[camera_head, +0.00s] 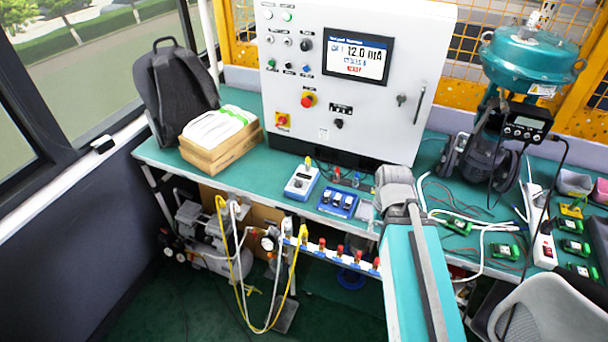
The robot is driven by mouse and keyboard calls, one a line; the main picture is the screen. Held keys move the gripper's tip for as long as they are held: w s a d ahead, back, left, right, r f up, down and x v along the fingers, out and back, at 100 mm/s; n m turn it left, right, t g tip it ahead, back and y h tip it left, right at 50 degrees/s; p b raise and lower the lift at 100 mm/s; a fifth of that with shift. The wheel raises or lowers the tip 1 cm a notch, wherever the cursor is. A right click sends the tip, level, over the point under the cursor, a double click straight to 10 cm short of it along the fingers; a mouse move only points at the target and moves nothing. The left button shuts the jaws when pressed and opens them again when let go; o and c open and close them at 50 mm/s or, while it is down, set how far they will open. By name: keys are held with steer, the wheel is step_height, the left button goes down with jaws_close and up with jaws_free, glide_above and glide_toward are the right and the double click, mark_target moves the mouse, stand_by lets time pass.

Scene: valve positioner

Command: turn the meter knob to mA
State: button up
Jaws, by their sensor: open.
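A small white and blue device (301,183), which looks like the meter, lies on the teal workbench (160,153) in front of the control cabinet. A small dark spot on its face may be its knob, but its setting is too small to read. A yellow piece stands at its far end. My teal arm link with its grey end reaches in from the lower right and ends to the right of the meter, apart from it in the picture. My gripper is not visible.
A white control cabinet (440,60) with a lit screen (357,55) stands behind the meter. A blue block with dark parts (338,202) lies right of the meter. A cardboard box (215,150) and backpack (177,90) sit left. Cables and green boards crowd the right.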

steer(key=shift+w+a, duration=0.15)
steer(key=shift+a, duration=0.1)
steer(key=n+t+y+p, duration=0.2)
steer(key=n+t+p, duration=0.1)
steer(key=n+t, duration=0.15)
glide_toward(298, 181)
step_height(298, 181, up, 5)
steer(key=shift+s+d+f+n, duration=0.25)
steer(key=shift+s+d+n, duration=0.15)
steer(key=shift+s, duration=0.1)
steer(key=shift+f, duration=0.2)
steer(key=b+x, duration=1.2)
steer(key=x, duration=0.1)
steer(key=shift+s+f, duration=0.1)
steer(key=shift+f, duration=0.2)
jaws_close()
